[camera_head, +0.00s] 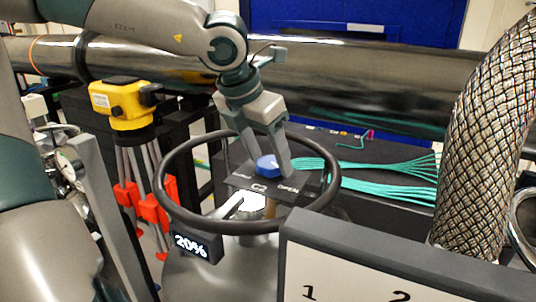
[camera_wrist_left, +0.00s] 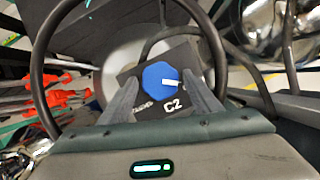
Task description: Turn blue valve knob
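The blue valve knob (camera_head: 267,165) sits on a dark panel marked C2 and OPEN, inside the ring of a large dark handwheel (camera_head: 163,190). In the left wrist view the knob (camera_wrist_left: 158,76) has a white mark pointing right, toward the C2 side. My left gripper (camera_head: 272,164) comes down from above with its two fingers on either side of the knob. In the left wrist view the fingers (camera_wrist_left: 162,84) are apart, with small gaps showing between them and the knob. My right gripper is not in view.
A display reading 20% (camera_head: 190,245) hangs at the handwheel's front. A yellow device (camera_head: 122,105) with red clips stands left. A metal pipe (camera_head: 390,80) crosses behind. A numbered board (camera_head: 350,280) stands in front.

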